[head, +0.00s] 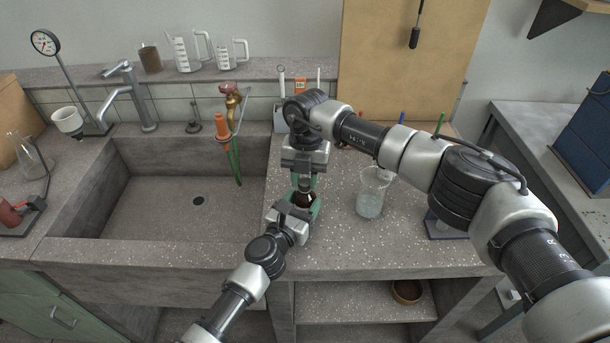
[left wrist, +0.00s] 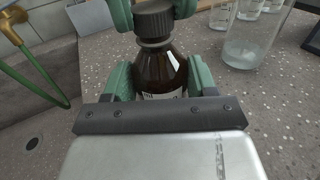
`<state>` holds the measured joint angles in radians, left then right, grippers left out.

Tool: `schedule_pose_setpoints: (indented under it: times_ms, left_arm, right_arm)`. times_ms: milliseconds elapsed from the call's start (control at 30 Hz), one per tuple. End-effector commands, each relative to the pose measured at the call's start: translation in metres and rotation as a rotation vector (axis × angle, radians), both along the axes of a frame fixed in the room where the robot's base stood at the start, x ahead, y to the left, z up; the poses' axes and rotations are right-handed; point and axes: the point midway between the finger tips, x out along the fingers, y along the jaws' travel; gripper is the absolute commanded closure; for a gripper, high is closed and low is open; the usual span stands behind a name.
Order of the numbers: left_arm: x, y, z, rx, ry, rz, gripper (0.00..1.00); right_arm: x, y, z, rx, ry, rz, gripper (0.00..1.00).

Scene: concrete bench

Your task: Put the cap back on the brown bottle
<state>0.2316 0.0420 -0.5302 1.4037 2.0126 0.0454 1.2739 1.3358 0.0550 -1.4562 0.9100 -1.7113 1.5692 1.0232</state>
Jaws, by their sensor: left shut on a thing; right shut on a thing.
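The brown bottle (head: 304,199) stands upright on the bench just right of the sink, and it fills the middle of the left wrist view (left wrist: 160,72). My left gripper (head: 303,205) is shut around its body from the front, with green fingers on both sides. The dark ribbed cap (left wrist: 154,19) is at the top of the bottle's neck, in line with it. My right gripper (left wrist: 154,8) comes from above and is shut on the cap. I cannot tell whether the cap is threaded on. In the head view my right gripper hides the cap.
A glass beaker (head: 371,192) stands close to the right of the bottle. The sink (head: 185,200) is open to the left, with a green hose (head: 234,160) at its back right. The bench front edge is near. Several labelled glass containers show behind in the left wrist view.

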Motion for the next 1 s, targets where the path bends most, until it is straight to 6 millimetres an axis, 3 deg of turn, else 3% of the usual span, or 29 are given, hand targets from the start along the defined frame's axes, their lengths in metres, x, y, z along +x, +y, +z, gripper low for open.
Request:
schedule_pose_setpoints:
  times_ms: [167,700,833,1000]
  left_arm:
    - [-0.0001,0.0003,-0.0006,0.001,0.000,0.001,1.00]
    - [-0.0001,0.0002,-0.0008,0.002,0.001,0.000,1.00]
    - [-0.0002,0.0001,-0.0008,0.002,0.001,0.000,1.00]
    - [-0.0003,0.0001,-0.0009,0.002,0.001,0.000,1.00]
  right_arm:
    - [-0.0002,-0.0007,0.0002,0.002,0.000,-0.244,0.91]
    - [-0.0014,-0.0016,-0.0004,0.005,0.002,-1.404,0.91]
    - [-0.0017,-0.0012,-0.0001,0.004,0.003,-1.621,0.91]
    - [-0.0014,-0.0013,0.0000,0.005,0.003,-1.759,0.91]
